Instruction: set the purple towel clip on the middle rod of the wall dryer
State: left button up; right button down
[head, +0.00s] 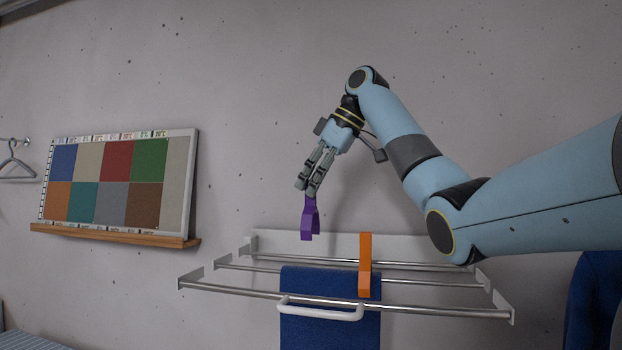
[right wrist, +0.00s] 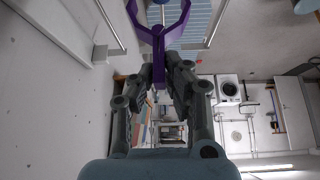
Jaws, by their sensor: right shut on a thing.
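The purple towel clip (head: 310,218) hangs from my right gripper (head: 313,189) in the head view, its open end pointing down. My right gripper is shut on its upper end. In the right wrist view the purple clip (right wrist: 160,40) stands between the fingertips (right wrist: 160,68), its two prongs spread away from the gripper. The wall dryer (head: 497,300) has several metal rods. In the head view the clip appears above the dryer's rods and apart from them. The middle rod (head: 425,284) shows to the right of the orange clip. My left gripper is not in view.
A blue towel (head: 330,333) hangs on the dryer, with an orange clip (head: 365,262) above it and a white handle-like bar (head: 320,312) in front. A colour chart board (head: 120,180) on a wooden ledge (head: 115,236) is at the left. A dark blue cloth (head: 597,305) hangs at the right.

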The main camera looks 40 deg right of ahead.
aim_at(311, 205)
jog(key=shift+f, duration=0.9)
jog(key=shift+f+b, duration=0.55)
jog(key=shift+f, duration=0.2)
notch_tip(311, 205, down, 2)
jog(key=shift+f+b, duration=0.1)
jog(key=shift+b, duration=0.35)
jog(key=shift+f+b, duration=0.3)
jog(key=shift+f, duration=0.45)
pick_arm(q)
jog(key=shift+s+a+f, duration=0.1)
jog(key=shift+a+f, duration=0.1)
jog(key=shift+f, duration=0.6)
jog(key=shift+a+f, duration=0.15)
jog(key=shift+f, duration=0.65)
pick_arm(e)
jog(key=shift+f, duration=1.45)
jog(key=c, duration=0.6)
grip_release()
jog(key=shift+c, duration=0.2)
